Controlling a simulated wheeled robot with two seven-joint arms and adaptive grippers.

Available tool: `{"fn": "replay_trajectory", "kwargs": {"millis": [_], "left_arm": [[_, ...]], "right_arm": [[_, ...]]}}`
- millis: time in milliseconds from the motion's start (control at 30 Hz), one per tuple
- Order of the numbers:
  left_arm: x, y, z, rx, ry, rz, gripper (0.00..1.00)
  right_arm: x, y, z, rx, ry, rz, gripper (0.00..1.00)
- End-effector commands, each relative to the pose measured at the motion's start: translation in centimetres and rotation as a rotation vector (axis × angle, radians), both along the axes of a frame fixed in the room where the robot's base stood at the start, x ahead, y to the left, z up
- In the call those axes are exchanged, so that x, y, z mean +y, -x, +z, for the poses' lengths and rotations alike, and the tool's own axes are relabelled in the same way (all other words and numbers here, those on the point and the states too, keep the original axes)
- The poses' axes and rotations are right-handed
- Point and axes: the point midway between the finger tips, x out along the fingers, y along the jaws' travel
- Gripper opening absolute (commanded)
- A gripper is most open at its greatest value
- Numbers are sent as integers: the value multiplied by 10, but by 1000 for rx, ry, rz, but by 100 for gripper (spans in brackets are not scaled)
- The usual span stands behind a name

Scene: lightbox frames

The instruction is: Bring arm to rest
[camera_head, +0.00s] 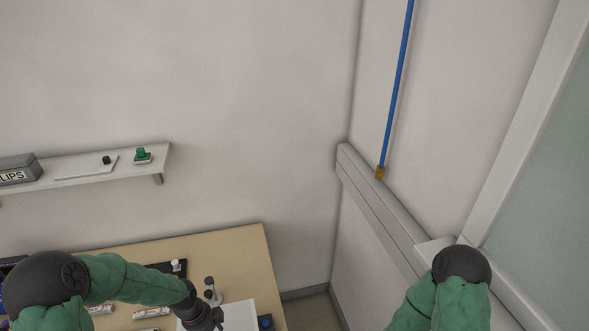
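My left arm (130,280), in a green cover with dark joints, comes in from the left and reaches over the table. Its dark wrist part (202,312) is cut by the bottom edge over a white sheet, and no fingers of the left gripper show. My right arm (452,298) shows only as a green-covered piece with a dark joint at the bottom right. The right gripper is outside the picture.
A tan table (235,255) stands at the lower left, bearing a white sheet (240,314), a grey stand-like object (211,291) and small boxes (152,312). A wall shelf (110,168) holds a grey box (18,169) and a green item (142,155). A blue pole (397,85) leans by the right wall.

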Motion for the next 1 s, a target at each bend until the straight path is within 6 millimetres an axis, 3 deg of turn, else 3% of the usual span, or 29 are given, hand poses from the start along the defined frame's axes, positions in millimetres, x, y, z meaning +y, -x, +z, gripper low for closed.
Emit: {"fn": "replay_trajectory", "kwargs": {"millis": [200,500,700,1000], "left_arm": [[-46,32,-46,120,97,488,54],[-94,86,-95,337,153,1229,54],[-112,120,-115,460,141,1661,54],[-124,158,-134,568,95,2113,54]], "right_arm": [[0,0,0,-1,0,0,53],[0,0,0,-1,0,0,53],[0,0,0,-1,0,0,53],[0,0,-3,-1,0,0,53]]}}
